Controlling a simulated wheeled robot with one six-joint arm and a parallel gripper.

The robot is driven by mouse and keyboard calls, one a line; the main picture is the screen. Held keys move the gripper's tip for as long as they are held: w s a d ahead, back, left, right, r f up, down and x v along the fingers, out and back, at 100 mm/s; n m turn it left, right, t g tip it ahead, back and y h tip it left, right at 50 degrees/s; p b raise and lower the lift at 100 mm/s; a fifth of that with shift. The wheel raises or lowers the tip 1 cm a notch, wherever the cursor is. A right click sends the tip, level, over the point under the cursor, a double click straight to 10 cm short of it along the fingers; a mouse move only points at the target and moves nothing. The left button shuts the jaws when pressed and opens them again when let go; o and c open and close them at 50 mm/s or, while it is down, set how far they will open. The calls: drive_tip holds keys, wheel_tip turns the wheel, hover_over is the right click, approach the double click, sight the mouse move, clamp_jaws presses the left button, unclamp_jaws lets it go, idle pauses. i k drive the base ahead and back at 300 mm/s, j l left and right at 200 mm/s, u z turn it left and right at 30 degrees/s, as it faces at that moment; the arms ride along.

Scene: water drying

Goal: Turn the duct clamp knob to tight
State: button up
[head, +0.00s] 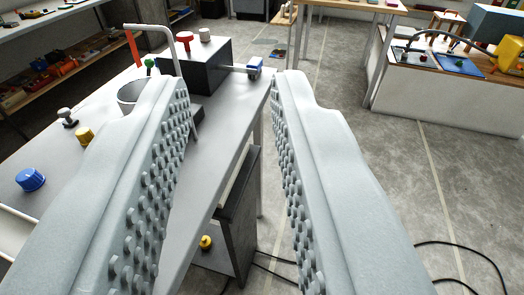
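My gripper (228,82) is open and empty, with its two studded fingers wide apart over the right edge of a grey workbench (218,125). Several knobs show, and I cannot tell which is the duct clamp knob. A black box (205,70) on the bench carries a red knob (184,37) and a pale knob (205,34) on top. A rod runs from its right side to a blue piece (255,66). A blue knob (30,180), a yellow knob (85,136) and a grey knob (68,117) stand at the left. The left finger hides part of the bench.
A round metal container (130,94) and a bent pipe with a red end (131,44) stand behind the left finger. A dark cabinet (238,215) is below the bench edge. Black cables (470,246) lie on the floor, which is open to the right.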

sight(84, 135)
drive_tip(key=u, duration=1.95)
drive_tip(key=k+l+u, duration=0.4)
drive_tip(key=k+l, duration=0.7)
drive_tip(key=k+j, duration=0.05)
drive_tip(key=k, duration=0.05)
